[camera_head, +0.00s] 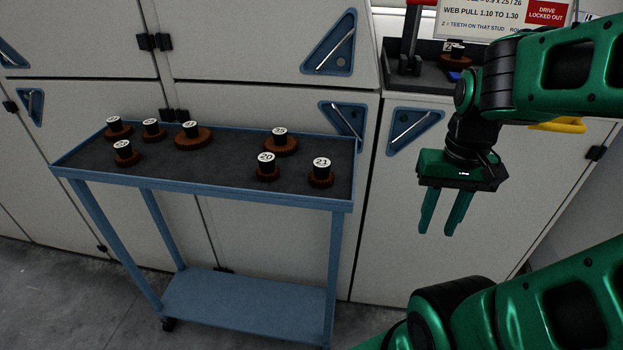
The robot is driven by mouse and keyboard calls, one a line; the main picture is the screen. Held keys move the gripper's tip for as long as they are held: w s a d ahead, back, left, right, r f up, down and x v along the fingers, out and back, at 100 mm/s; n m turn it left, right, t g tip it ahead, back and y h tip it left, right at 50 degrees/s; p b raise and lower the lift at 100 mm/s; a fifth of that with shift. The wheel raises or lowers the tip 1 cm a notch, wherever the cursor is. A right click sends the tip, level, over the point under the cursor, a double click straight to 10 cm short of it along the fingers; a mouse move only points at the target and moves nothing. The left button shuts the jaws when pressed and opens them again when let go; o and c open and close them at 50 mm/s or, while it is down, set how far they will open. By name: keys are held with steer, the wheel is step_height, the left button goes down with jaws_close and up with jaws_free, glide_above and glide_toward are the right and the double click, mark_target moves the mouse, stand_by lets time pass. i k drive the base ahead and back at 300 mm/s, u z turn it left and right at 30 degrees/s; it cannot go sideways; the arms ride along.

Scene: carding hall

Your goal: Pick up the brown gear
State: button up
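Several brown toothed gears with black hubs and white numbered tops stand on the blue cart's dark top. At the left and middle are a front-left gear (127,158), a back-left gear (118,131), one beside it (153,134) and a large one (194,141). To the right are a gear at the back (281,146), one marked 20 (266,174) and one marked 21 (321,179). All look brown, so I cannot tell one apart by colour. My gripper (440,227) points down, open and empty, right of the cart and apart from every gear.
The blue cart (204,184) has a raised rim, a lower shelf (245,305) and castors. Pale machine panels (250,50) with recessed blue handles stand close behind it. A dark recess at top right holds a red-handled tool (411,30) under a sign (500,18).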

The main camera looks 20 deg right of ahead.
mark_target(321, 177)
steer(key=u, duration=1.85)
steer(key=k, duration=1.8)
steer(key=z, duration=0.7)
steer(key=i, duration=0.45)
steer(key=u, duration=0.05)
